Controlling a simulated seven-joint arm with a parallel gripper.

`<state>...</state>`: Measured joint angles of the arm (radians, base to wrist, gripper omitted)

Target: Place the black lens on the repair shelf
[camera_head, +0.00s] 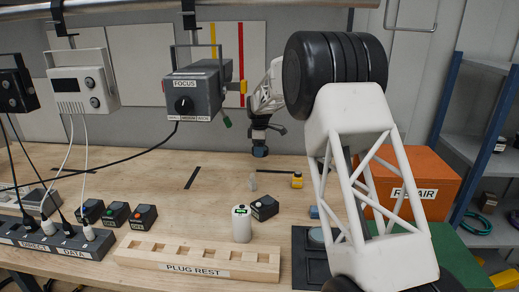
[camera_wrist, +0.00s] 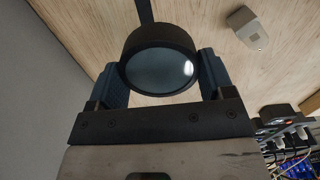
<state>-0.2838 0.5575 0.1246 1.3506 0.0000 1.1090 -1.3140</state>
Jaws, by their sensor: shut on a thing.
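The black lens (camera_wrist: 160,58) has a thick round black rim and a glassy grey-blue face. In the wrist view it sits between the two dark blue finger pads of my gripper (camera_wrist: 162,78), which is shut on it. In the head view my gripper (camera_head: 260,138) hangs above the back of the wooden bench, with the lens (camera_head: 260,151) small and bluish at its tip. The orange REPAIR box (camera_head: 425,165) stands to the right, partly hidden behind my white arm.
A FOCUS box (camera_head: 197,93) hangs left of my gripper. The PLUG REST rack (camera_head: 200,262) lies in front. Blue shelving (camera_head: 485,155) stands far right. The bench's left back is mostly clear.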

